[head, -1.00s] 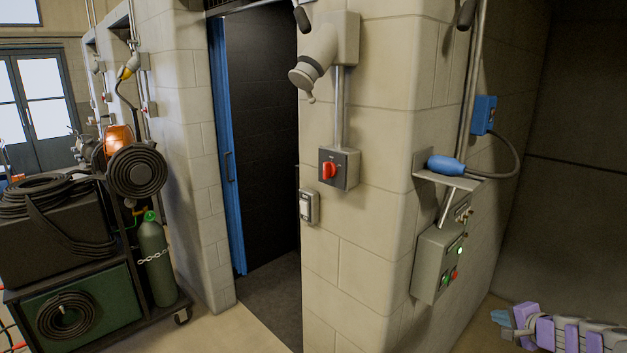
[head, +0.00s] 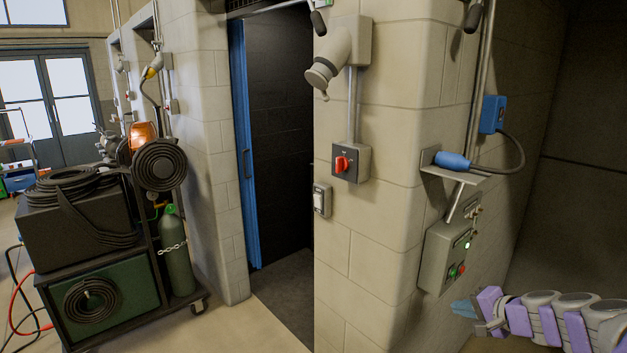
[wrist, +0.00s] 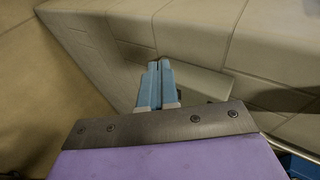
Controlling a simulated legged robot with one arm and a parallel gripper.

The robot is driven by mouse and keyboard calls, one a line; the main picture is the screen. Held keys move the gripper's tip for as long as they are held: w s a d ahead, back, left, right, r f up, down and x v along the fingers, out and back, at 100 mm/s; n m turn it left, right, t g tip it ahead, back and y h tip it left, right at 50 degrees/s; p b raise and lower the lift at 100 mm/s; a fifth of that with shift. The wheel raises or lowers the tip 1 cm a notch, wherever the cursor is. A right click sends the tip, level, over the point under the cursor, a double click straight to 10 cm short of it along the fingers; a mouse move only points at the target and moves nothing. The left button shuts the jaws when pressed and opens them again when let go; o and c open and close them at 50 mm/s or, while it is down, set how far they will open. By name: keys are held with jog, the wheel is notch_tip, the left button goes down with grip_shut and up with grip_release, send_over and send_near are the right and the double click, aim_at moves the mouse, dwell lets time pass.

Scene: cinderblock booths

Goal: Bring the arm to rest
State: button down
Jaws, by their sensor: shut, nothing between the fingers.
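My gripper (head: 466,308) shows at the lower right of the head view, at the end of my purple and grey arm, in front of the block wall's foot and below the grey control box. In the wrist view my gripper (wrist: 158,70) has its two light blue fingers together, with nothing between them. The fingers point toward the cinderblock wall (wrist: 185,22). Part of a grey box (wrist: 205,85) shows just beyond the fingers; I cannot tell whether they are close to touching it.
The grey control box (head: 446,256) with buttons and a shelf (head: 450,173) bearing a blue plug (head: 452,160) stick out of the wall above my gripper. A red rotary switch (head: 342,164) is on the front face. A loaded cart (head: 105,325) stands left of the dark doorway (head: 280,140).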

jog(key=s+a+r+n+g+y, duration=0.1)
jog(key=s+a+r+n+g, duration=0.15)
jog(key=a, duration=0.55)
jog(key=s+a+r+n+g+y, duration=0.1)
jog(key=s+a+n, duration=0.25)
jog(key=a, duration=0.45)
jog(key=s+a+n+g+h, duration=0.1)
jog(key=s+a+n+g, duration=0.25)
jog(key=s+a, duration=0.7)
jog(key=s+d+f+g+h, duration=0.2)
jog(key=s+h, duration=0.1)
jog(key=s, duration=0.9)
jog(key=s+d+f+n+g+h, duration=0.1)
jog(key=s+d+g+h, duration=0.1)
jog(key=s, duration=1)
jog(key=shift+s+f+g+h, duration=0.35)
jog(key=shift+f+g+h, duration=0.05)
jog(key=shift+h, duration=0.1)
